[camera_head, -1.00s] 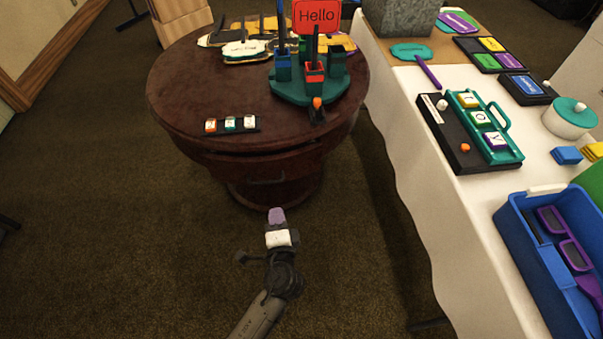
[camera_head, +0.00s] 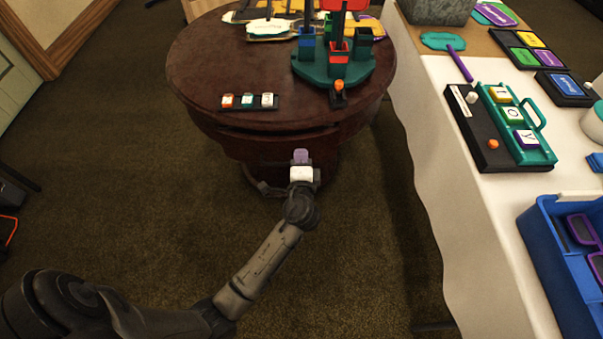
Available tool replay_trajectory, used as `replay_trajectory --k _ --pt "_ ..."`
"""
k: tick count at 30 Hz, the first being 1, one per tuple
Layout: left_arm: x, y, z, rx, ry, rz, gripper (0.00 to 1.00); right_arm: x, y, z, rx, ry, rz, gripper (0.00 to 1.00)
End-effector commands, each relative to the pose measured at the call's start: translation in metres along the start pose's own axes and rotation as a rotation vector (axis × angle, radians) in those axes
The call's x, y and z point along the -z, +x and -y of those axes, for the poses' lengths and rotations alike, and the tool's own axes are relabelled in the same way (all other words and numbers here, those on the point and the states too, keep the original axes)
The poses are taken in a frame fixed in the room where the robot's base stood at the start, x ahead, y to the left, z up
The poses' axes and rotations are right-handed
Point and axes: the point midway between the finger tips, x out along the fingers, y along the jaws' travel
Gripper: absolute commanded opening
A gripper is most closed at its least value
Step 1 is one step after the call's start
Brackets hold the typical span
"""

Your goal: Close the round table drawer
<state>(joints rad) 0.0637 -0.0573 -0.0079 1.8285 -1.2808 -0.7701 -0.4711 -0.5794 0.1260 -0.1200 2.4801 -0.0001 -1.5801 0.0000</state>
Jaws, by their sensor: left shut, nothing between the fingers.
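The round table (camera_head: 215,75) is dark reddish-brown wood and stands at the upper middle. Its curved drawer front (camera_head: 255,147) is below the tabletop rim on the near side, with a dark gap along its top edge. How far out the drawer stands is hard to tell. My left gripper (camera_head: 301,157) has purple fingertips and a white body, and is shut and empty. It is in front of the drawer front, right of its middle, and covers part of it. Whether the fingertips touch it cannot be told. My right gripper is not in view.
The tabletop holds a small tile strip (camera_head: 248,102), a teal stand (camera_head: 335,68) with colored holders, and several cutouts at the back. A white-clothed table (camera_head: 455,180) with a blue bin (camera_head: 552,260) runs along the right. The carpet left of my arm is mostly clear.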

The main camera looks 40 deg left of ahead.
Motion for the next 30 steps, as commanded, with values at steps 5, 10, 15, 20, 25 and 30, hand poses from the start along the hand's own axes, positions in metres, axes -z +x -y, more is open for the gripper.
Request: replay_trajectory --k 5,10,15,20,25,30 --pt "0.000 0.018 -0.001 0.001 -0.001 0.000 0.00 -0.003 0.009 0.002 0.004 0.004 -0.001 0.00" --pt "0.000 0.025 -0.001 0.000 0.001 0.000 0.00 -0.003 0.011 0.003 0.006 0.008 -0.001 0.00" --pt "0.000 0.026 0.000 -0.001 0.000 0.000 0.00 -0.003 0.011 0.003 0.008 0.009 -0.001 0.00" --pt "0.000 0.026 0.000 -0.001 0.000 0.000 0.00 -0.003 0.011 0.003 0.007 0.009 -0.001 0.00" --pt "0.000 0.034 0.002 0.001 0.000 0.001 0.00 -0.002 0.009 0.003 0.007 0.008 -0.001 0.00" --pt "0.000 0.052 0.001 0.000 -0.001 0.000 0.00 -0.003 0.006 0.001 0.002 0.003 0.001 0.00"
